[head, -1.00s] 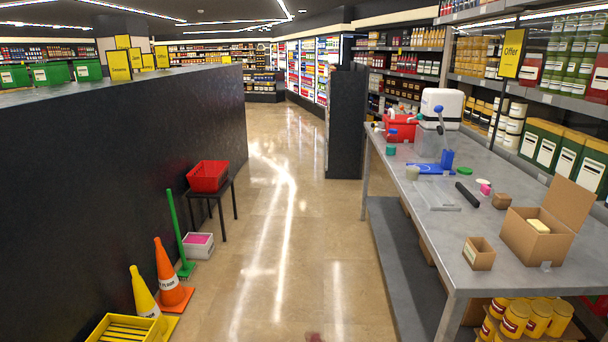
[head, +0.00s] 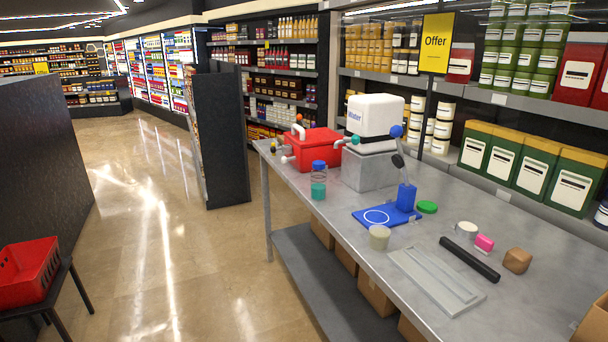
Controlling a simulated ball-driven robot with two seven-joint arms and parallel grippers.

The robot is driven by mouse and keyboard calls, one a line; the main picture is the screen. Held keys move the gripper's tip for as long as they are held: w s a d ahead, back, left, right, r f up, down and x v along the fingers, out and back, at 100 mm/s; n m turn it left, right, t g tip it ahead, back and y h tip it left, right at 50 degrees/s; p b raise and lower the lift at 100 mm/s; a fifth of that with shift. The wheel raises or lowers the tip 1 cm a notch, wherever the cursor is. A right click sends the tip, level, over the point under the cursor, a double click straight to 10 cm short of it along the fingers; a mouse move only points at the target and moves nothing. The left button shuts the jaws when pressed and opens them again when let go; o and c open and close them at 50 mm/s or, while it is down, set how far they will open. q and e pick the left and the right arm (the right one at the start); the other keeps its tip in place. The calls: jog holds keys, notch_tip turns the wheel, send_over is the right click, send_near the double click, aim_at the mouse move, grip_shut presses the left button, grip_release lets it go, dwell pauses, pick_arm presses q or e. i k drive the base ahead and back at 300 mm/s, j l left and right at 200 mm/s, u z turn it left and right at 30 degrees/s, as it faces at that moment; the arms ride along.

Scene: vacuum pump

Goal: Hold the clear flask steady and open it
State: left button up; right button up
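The clear flask (head: 318,180) stands upright near the table's (head: 345,270) left edge, in front of the red box. It has a blue cap (head: 319,165) on top, a see-through upper part and a teal lower part. The cap appears to sit on the flask. Neither of my grippers shows in the head view, so I see nothing touching the flask.
Behind the flask are a red box (head: 312,147) with pipe fittings and a white water container (head: 374,116) on a grey block.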

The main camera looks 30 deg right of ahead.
aim_at(318, 179)
jog(key=i+j+z, duration=0.1)
jog(key=i+z, duration=0.35)
jog(key=i+j+z, duration=0.25)
jog(key=i+z, duration=0.15)
jog(key=i+j+z, duration=0.7)
jog(key=j+z, duration=0.2)
